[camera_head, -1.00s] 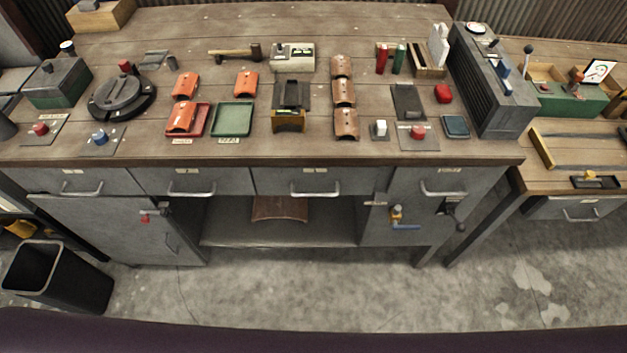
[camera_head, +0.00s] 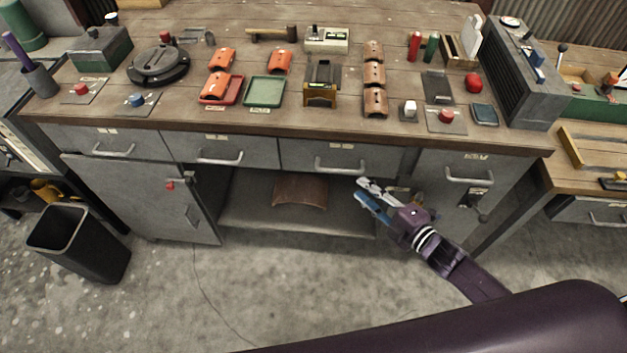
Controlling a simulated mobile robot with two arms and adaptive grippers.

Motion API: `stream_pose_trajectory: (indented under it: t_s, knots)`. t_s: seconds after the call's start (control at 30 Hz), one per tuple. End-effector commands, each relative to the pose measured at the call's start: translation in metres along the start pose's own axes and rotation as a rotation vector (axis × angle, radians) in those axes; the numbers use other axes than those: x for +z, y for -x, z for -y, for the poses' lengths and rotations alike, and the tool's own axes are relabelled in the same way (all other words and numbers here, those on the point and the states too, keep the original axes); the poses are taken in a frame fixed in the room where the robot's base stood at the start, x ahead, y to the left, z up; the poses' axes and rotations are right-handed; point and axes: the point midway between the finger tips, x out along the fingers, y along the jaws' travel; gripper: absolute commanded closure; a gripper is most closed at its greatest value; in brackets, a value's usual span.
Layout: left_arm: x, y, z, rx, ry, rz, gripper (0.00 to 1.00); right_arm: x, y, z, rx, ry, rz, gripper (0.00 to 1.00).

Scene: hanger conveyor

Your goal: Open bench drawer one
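The workbench has a row of grey drawers with bar handles, all closed: a far left drawer (camera_head: 90,139), a second drawer (camera_head: 245,151), a third drawer (camera_head: 305,156) and a right drawer (camera_head: 440,162). Their small labels are too small to read, so I cannot tell which is drawer one. My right gripper (camera_head: 361,189) is in front of the bench, just below the third drawer's handle (camera_head: 338,169) in the picture. Its fingers are apart with nothing seen between them. My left gripper is not in view.
A black bin (camera_head: 75,245) stands at the lower left. Below the drawers are a cabinet door (camera_head: 140,195) with a red knob and an open shelf (camera_head: 300,222) holding a curved brown piece (camera_head: 300,192). The bench top is crowded. Floor in front is clear.

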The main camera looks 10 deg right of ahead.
Motion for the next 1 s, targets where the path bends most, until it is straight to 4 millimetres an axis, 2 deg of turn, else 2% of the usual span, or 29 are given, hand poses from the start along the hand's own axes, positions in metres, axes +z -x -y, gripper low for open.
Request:
stream_pose_trajectory:
  t_s: [0.03, 0.13, 0.27, 0.4, 0.7, 1.0]
  knots:
    - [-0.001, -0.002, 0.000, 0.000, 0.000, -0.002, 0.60, -0.007, -0.001, -0.011, 0.019, 0.038, -0.028, 0.75]
    - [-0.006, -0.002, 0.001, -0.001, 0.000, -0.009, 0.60, -0.016, -0.003, -0.023, 0.041, 0.076, -0.055, 0.75]
    - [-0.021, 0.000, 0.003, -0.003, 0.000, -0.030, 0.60, -0.019, -0.013, -0.028, 0.047, 0.081, -0.060, 0.75]
    - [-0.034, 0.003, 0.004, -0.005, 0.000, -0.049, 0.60, -0.019, -0.034, -0.029, 0.047, 0.080, -0.058, 0.75]
    - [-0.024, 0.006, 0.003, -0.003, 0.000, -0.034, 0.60, -0.021, -0.072, -0.029, 0.045, 0.078, -0.056, 0.75]
    - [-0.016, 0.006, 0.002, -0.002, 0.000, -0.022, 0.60, -0.021, -0.080, -0.028, 0.043, 0.078, -0.056, 0.75]
